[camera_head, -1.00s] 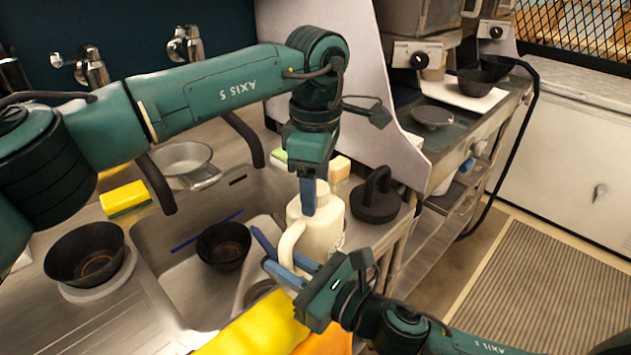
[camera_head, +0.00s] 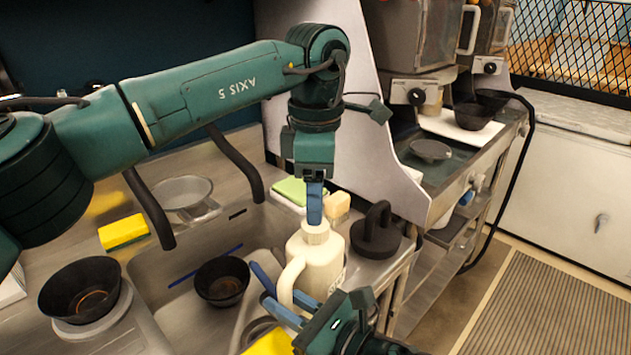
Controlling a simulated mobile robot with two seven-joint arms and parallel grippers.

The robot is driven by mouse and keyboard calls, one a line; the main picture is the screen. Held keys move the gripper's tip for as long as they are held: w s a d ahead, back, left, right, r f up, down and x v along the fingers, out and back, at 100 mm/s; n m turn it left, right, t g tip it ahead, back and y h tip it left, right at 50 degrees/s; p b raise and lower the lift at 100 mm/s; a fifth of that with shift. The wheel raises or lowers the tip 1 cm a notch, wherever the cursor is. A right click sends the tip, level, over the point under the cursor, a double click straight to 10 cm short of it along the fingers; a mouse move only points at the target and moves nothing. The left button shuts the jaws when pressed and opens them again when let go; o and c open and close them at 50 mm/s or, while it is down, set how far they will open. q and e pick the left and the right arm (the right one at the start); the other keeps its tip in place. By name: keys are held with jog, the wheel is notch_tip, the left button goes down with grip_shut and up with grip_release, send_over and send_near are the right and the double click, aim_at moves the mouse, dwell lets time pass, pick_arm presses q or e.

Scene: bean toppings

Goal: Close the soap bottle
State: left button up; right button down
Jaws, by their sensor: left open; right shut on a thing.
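The cream soap bottle (camera_head: 322,265) stands upright at the right edge of the sink, its handle towards the left. A ribbed cream cap (camera_head: 316,232) sits on its neck; I cannot tell how tight it is. My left gripper (camera_head: 314,218) points straight down just above the cap. Its blue fingers overlap in this view, and it is open, with nothing visible between them. My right gripper (camera_head: 264,285) reaches in from the lower right with blue fingers at the bottle's handle (camera_head: 290,282) and is shut on it.
A black bowl (camera_head: 222,281) lies in the sink (camera_head: 190,265). A black round press (camera_head: 376,236) stands close right of the bottle. A brush (camera_head: 338,205) and a green sponge (camera_head: 300,190) are behind it. Another black bowl (camera_head: 82,290) and a yellow sponge (camera_head: 123,232) are left.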

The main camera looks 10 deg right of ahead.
pick_arm(q)
jog(key=n, duration=0.2)
jog(key=r+n, duration=0.1)
jog(key=n, duration=0.2)
jog(key=shift+r+n, duration=0.4)
jog(key=n, duration=0.2)
jog(key=r+n, duration=0.1)
jog(key=shift+n, duration=0.4)
jog(key=shift+f, duration=4.05)
jog(key=c, duration=1)
jog(key=o, duration=1.2)
jog(key=shift+c, duration=0.2)
